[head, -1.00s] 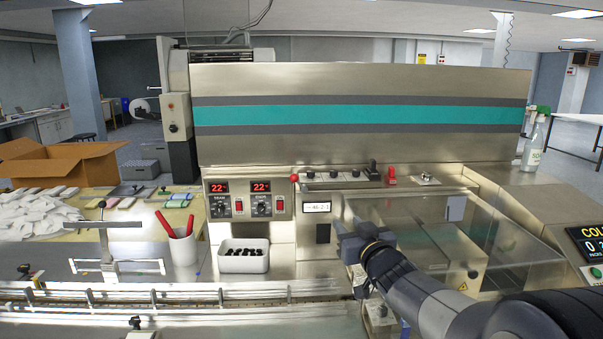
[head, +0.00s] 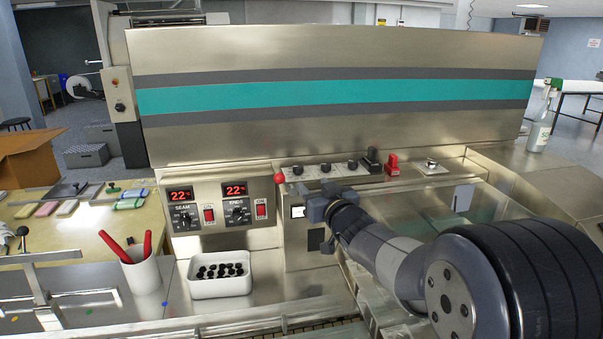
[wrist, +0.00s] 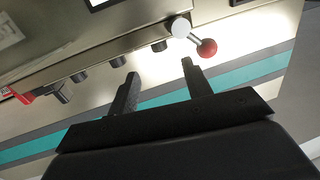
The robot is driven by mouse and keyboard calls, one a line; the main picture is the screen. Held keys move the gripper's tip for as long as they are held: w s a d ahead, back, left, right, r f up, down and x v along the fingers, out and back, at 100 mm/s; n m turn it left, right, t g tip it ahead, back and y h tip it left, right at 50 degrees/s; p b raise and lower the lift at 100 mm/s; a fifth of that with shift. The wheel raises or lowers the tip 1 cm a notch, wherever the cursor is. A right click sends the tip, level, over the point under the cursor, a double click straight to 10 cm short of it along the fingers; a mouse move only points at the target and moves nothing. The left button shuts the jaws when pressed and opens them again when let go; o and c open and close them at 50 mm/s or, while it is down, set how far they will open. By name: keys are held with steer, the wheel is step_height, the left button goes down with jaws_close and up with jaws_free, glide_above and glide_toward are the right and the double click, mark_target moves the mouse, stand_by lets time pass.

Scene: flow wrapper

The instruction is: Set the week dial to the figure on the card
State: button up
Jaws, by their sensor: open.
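A row of small black dials stands on the machine's ledge: left (head: 298,171), middle (head: 325,167) and right (head: 352,163). I cannot read which is the week dial. In the wrist view the same row shows left (wrist: 158,45), middle (wrist: 117,61) and right (wrist: 79,75). My gripper (head: 310,201) is open and empty, in front of the ledge and below the dials. Its two fingers (wrist: 160,84) are apart and touch no dial.
A red ball lever (head: 280,178) stands left of the dials, and a black switch (head: 371,160) and red switch (head: 391,163) stand right. The SEAM (head: 184,217) and ENDS (head: 238,213) knobs are on the lower left panel. A white bin (head: 220,286) holds dark pieces.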

mark_target(300, 171)
steer(key=p+x, duration=0.1)
steer(key=x, duration=0.8)
steer(key=shift+w+p, duration=0.1)
steer(key=shift+p, duration=0.25)
steer(key=shift+c, duration=0.6)
steer(key=c, duration=0.9)
steer(key=p, duration=0.1)
steer(key=y+p, duration=0.1)
steer(key=p, duration=0.1)
steer(key=shift+w+d+r+n, duration=0.1)
steer(key=shift+d+r+n, duration=0.05)
steer(key=shift+r+n, duration=0.25)
steer(key=n+g+y+p, duration=0.1)
steer(key=y+p, duration=0.1)
steer(key=p, duration=0.2)
steer(key=shift+d+n+g, duration=0.15)
steer(key=shift+n+g, duration=0.15)
steer(key=shift+g, duration=0.1)
steer(key=shift+f+n+y+p, duration=0.2)
steer(key=shift+n+y+p, duration=0.1)
steer(key=shift+y+p, duration=0.25)
